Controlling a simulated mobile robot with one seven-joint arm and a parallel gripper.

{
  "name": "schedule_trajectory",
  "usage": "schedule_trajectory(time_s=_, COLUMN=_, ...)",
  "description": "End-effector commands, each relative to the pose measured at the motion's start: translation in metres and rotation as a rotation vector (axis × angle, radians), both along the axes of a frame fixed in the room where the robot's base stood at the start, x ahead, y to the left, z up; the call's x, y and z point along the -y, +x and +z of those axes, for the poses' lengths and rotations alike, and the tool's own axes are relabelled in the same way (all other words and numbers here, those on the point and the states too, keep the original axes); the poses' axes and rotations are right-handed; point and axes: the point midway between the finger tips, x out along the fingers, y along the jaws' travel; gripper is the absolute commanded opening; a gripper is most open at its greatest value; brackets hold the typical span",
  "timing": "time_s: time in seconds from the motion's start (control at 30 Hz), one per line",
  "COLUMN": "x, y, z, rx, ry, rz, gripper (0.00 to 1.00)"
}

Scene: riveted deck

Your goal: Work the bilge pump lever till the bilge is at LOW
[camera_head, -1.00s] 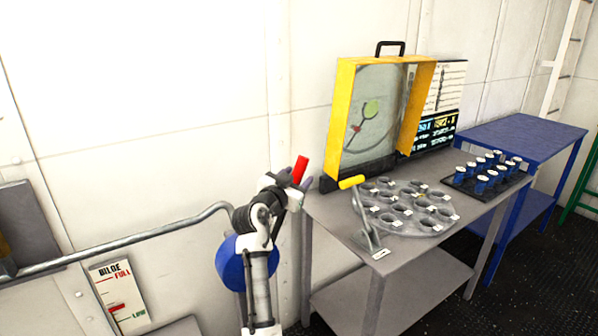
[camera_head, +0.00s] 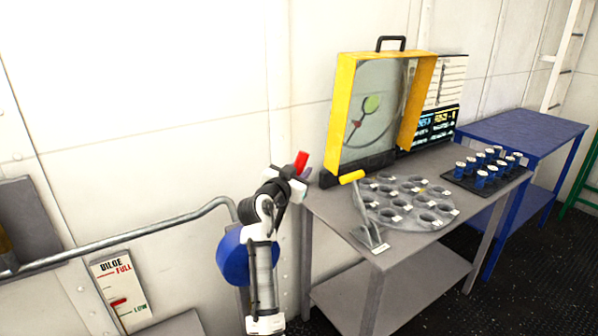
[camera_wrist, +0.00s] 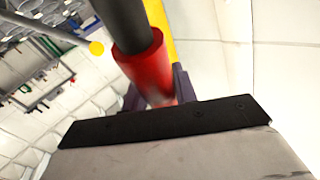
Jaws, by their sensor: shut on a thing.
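The red grip (camera_head: 301,161) of the bilge pump lever rises at the left of the bench, in front of the white wall. My gripper (camera_head: 291,176) is shut on it. In the wrist view the red grip (camera_wrist: 147,65) sits between my jaws, with a dark rod running out of it. A blue round body (camera_head: 233,257), seemingly the pump, is partly hidden behind my arm. The bilge gauge (camera_head: 119,290) is on the wall at lower left. Its red pointer (camera_head: 118,301) stands between FULL and LOW, closer to LOW.
A grey bench (camera_head: 340,205) to the right bears a short yellow-handled lever (camera_head: 352,177), a round holed plate (camera_head: 385,205), a yellow-framed case (camera_head: 345,100) and a rack of blue cylinders (camera_head: 478,177). A pipe (camera_head: 130,235) runs along the wall at left.

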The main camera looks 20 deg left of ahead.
Motion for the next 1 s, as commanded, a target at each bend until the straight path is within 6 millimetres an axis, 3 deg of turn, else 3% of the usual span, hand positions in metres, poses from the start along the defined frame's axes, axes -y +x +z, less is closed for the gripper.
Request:
schedule_trajectory(time_s=0.37, x=-0.016, y=-0.02, z=0.005, rx=0.07, ry=-0.054, rz=0.001, gripper=0.0)
schedule_trajectory(time_s=0.7, x=-0.065, y=-0.083, z=0.021, rx=0.276, ry=-0.21, rz=0.001, gripper=0.0)
schedule_trajectory(time_s=1.0, x=-0.111, y=-0.143, z=0.023, rx=0.463, ry=-0.359, rz=-0.001, gripper=0.0)
